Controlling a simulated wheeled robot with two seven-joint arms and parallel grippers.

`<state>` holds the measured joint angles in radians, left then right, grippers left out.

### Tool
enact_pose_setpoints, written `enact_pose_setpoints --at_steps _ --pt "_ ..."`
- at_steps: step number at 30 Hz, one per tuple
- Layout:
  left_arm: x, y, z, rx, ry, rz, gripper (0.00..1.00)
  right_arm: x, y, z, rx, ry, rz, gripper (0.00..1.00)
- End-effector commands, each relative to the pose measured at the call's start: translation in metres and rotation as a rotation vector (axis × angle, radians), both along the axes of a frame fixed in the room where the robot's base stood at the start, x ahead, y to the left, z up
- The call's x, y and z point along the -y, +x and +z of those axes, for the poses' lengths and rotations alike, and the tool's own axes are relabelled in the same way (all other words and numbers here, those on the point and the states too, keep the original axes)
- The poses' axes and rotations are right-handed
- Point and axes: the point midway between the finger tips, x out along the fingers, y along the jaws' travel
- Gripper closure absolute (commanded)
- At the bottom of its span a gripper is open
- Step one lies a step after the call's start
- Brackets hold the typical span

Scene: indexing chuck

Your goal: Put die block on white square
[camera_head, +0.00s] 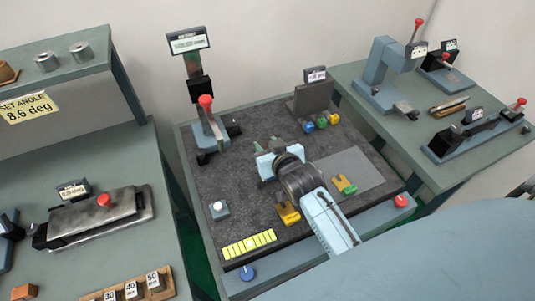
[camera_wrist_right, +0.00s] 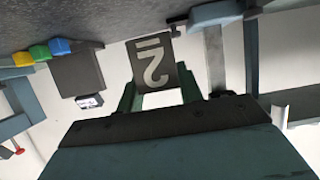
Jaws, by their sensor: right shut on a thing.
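The die block (camera_wrist_right: 153,62) is dark grey with a light numeral 2 and a bar on its face. My right gripper (camera_wrist_right: 158,88) is shut on it, with one greenish finger on each side, in the right wrist view. In the head view my right gripper (camera_head: 266,147) is above the dark speckled plate, left of its middle. The block is hard to make out there between the fingers. I cannot make out a white square; my right arm hides part of the plate. My left gripper is not in view.
A post with a display (camera_head: 188,42) and red knob stands behind left. A small grey block with a white button (camera_head: 218,208), a yellow strip (camera_head: 248,243) and a grey panel (camera_head: 350,170) lie nearby.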

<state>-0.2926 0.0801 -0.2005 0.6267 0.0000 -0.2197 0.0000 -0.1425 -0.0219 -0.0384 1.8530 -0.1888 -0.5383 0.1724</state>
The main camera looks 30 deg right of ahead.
Motion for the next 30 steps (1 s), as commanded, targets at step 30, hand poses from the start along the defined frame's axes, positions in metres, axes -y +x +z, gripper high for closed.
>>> enact_pose_setpoints --at_steps 30 --pt "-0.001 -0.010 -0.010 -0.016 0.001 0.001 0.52 0.000 0.001 -0.042 0.004 0.001 0.001 1.00"
